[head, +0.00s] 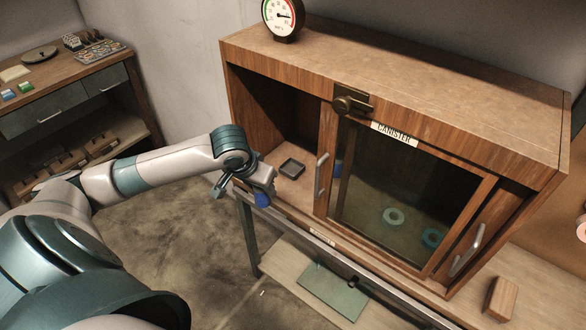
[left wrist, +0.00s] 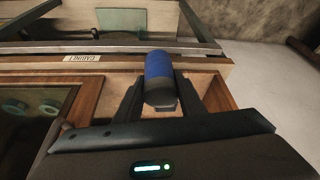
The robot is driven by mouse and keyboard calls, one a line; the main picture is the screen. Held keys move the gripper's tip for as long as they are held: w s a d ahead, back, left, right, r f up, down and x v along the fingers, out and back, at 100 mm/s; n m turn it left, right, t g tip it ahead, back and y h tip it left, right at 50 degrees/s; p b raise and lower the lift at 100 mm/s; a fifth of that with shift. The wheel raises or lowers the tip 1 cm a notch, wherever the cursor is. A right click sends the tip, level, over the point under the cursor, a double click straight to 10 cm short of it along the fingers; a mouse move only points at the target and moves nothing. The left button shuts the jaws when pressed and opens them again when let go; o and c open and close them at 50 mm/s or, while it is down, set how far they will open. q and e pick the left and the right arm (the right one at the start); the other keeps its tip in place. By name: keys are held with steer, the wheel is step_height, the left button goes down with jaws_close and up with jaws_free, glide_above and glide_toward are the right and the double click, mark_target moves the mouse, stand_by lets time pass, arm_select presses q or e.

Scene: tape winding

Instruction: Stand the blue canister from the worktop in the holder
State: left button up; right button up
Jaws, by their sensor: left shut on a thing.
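The blue canister (head: 262,200) is in my left gripper (head: 256,194), at the front edge of the cabinet's open left bay. In the left wrist view the canister (left wrist: 158,72) sits between the two dark fingers (left wrist: 158,88), which are shut on it. A small dark square holder (head: 292,168) with a raised rim stands on the floor of the open bay, just beyond and to the right of the gripper. It looks empty. The holder cannot be made out in the left wrist view. My right gripper is not in view.
The wooden cabinet (head: 400,65) has a sliding glass door (head: 385,200) over its middle, with teal rings behind it. A vertical handle (head: 321,176) borders the open bay. A gauge (head: 283,18) stands on top. A green plate (head: 333,290) and wooden block (head: 500,298) lie below.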

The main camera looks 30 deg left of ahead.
arm_select(q)
steer(key=w+p, duration=0.2)
steer(key=w, duration=0.4)
steer(key=w+a+p, duration=0.1)
steer(key=w, duration=0.5)
steer(key=w+a+p, duration=0.1)
steer(key=w+p, duration=0.1)
steer(key=w, duration=0.4)
steer(key=shift+p, duration=0.3)
steer(key=shift+f+p, duration=0.95)
steer(key=shift+f, duration=0.85)
steer(key=shift+f, duration=0.1)
steer(key=o, duration=1.2)
